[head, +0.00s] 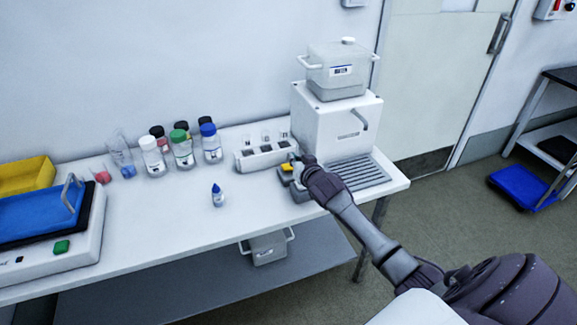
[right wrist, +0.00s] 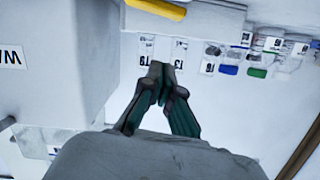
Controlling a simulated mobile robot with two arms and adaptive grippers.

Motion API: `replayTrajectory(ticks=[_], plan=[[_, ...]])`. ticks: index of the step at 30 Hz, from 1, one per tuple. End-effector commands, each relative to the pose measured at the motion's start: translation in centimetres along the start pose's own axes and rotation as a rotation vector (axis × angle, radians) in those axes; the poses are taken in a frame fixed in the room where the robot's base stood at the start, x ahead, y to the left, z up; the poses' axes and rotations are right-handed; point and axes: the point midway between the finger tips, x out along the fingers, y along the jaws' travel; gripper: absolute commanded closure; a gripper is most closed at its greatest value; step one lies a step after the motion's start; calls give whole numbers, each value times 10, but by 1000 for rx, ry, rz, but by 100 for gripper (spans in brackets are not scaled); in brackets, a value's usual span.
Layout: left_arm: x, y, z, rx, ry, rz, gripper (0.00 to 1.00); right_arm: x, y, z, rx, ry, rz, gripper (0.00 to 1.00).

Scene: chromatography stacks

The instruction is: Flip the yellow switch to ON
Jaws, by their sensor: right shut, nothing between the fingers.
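The yellow switch (head: 286,168) is a small yellow piece on a low grey-white base at the front left of the white dispenser (head: 332,125). It also shows as a yellow bar (right wrist: 157,9) at the top edge of the right wrist view. My right gripper (head: 296,163) is just beside the switch and partly covers its base. Its fingertips (right wrist: 157,76) are together with nothing between them, and in the wrist view a gap shows between them and the yellow bar. I cannot read the switch's position. My left gripper is out of view.
A white rack with glass vials (head: 262,157) stands close behind the switch. Several capped bottles (head: 183,153) and a small dropper bottle (head: 218,198) stand to the left. A drip tray (head: 358,173) lies to the right. The table's front middle (head: 160,235) is clear.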

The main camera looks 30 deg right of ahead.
Motion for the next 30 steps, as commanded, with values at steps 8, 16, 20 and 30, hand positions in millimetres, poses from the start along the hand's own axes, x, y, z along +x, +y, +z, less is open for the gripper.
replayTrajectory(ticks=[8, 16, 20, 30], plan=[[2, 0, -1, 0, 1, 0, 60, 30, 0, 25, 0, -3, 1, 100], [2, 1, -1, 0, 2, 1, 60, 33, 0, 39, 0, 0, 0, 100], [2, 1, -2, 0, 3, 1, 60, 33, 0, 39, 0, 0, 0, 100], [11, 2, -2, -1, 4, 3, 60, 36, -3, 50, -124, 1, 31, 100]])
